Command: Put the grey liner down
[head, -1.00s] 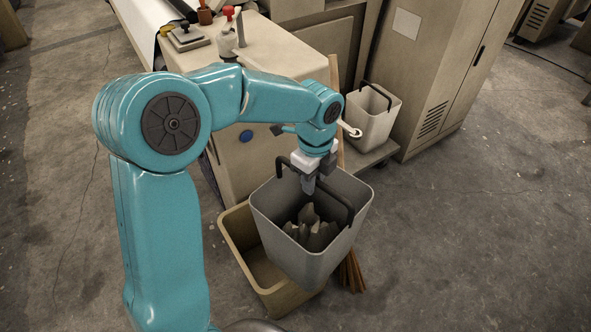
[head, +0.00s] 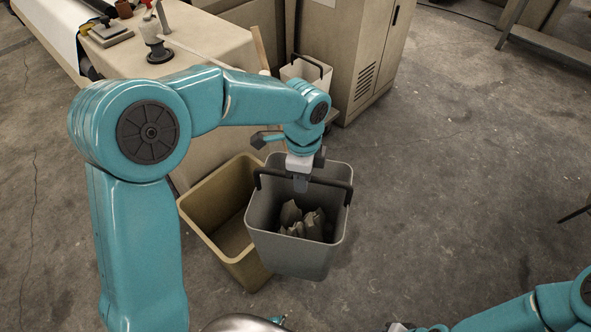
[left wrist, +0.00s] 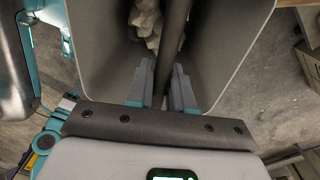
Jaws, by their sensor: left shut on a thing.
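The grey liner (head: 295,258) is an open square bucket with crumpled grey-brown scraps (head: 303,222) in it. My left gripper (head: 301,184) is shut on its black handle (head: 334,183), over the liner's mouth. In the left wrist view the handle runs between the two fingers (left wrist: 162,85), with the liner's wall (left wrist: 225,50) around them. The liner is roughly upright, to the right of the tan bin (head: 190,213) and overlapping it in the picture. I cannot tell whether its base touches the floor.
The tan bin stands open, its visible inside empty. A pale bucket (head: 300,70) with a black handle stands behind, beside a beige cabinet (head: 362,45). A beige machine (head: 200,50) is at the back left. Concrete floor (head: 450,170) to the right is largely clear.

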